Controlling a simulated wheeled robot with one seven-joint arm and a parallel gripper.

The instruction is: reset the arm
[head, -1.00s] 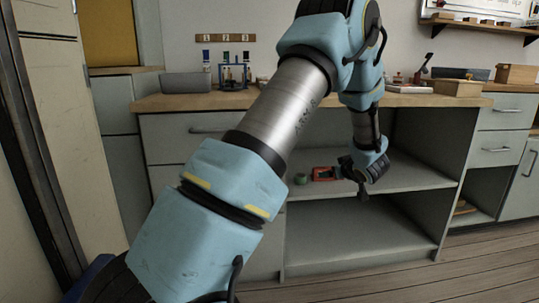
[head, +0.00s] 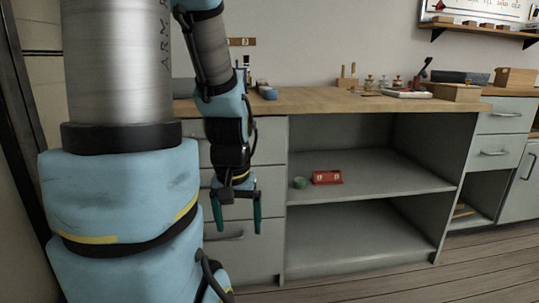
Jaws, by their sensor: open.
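My arm, light blue and grey, fills the left of the head view. My gripper (head: 237,213) hangs pointing down in front of the grey drawers (head: 268,155), left of the open shelves. Its two dark green fingers are apart, with nothing between them. My arm hides the left part of the workbench and what stands behind it.
The wooden worktop (head: 310,101) holds small bottles, a white tray (head: 407,94) and a wooden box (head: 457,92). On the upper open shelf (head: 385,177) lie a red object (head: 327,177) and a green round item (head: 300,182). The lower shelf (head: 350,245) is bare. Wooden floor (head: 470,270) is clear at right.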

